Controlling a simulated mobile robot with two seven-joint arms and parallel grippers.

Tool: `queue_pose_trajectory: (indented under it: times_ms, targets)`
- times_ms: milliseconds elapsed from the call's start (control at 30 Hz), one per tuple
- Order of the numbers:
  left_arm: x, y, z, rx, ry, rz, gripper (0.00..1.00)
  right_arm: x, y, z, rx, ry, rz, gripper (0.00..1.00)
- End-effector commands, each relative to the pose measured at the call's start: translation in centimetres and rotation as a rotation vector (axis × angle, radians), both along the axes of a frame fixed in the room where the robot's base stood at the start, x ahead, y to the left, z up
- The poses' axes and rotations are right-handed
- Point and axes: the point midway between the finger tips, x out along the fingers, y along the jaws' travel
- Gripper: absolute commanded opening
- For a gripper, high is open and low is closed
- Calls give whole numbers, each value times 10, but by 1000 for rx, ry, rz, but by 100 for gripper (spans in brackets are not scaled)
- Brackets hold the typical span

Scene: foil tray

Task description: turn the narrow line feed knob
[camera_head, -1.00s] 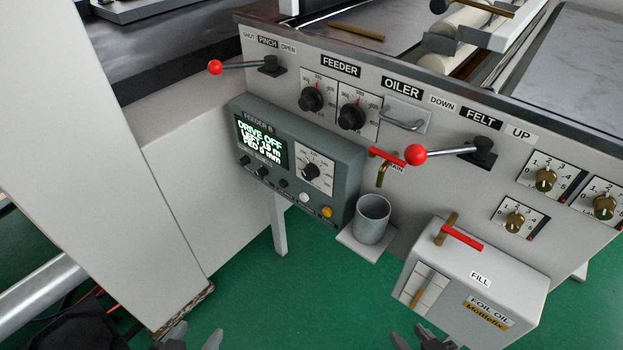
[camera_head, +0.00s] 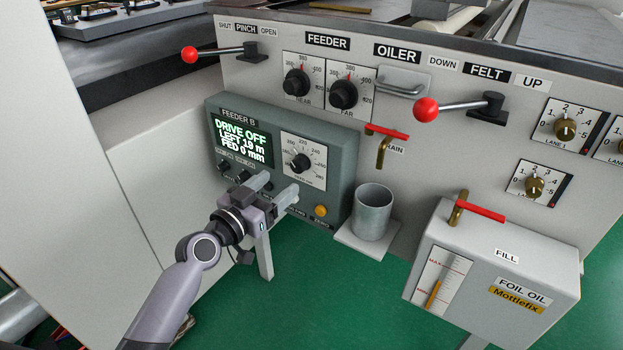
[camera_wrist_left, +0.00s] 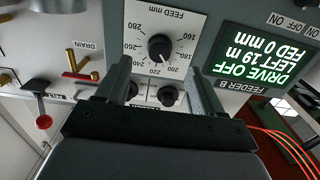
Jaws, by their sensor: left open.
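A black feed knob (camera_head: 300,163) with a white pointer sits on a white dial plate marked in mm, on the grey Feeder B box (camera_head: 345,170). It also shows upside down in the left wrist view (camera_wrist_left: 160,47). My left gripper (camera_head: 277,186) is open and empty, in front of the box, below and left of the knob in the head view. In the left wrist view the knob appears between and beyond the fingers, apart from them. The box screen (camera_head: 241,140) reads DRIVE OFF, LEFT 19 m, FED 0 mm. My right gripper is not in view.
The NEAR knob (camera_head: 296,83) and FAR knob (camera_head: 343,94) sit above the box. The red-balled pinch lever (camera_head: 190,55) is at upper left. A grey cup (camera_head: 373,212) stands right of the box, below the red drain handle (camera_head: 388,132). A yellow button (camera_head: 320,210) is on the box.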

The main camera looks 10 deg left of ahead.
Motion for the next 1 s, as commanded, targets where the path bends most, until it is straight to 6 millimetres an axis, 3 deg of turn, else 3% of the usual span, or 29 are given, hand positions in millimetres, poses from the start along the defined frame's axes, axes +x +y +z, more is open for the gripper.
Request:
queue_pose_trajectory:
  times_ms: [600, 1000]
  targets:
    - [61, -22, 1, -3, -2, 0, 68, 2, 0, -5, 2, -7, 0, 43]
    - [67, -24, 1, -3, -1, 0, 68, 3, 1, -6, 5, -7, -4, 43]
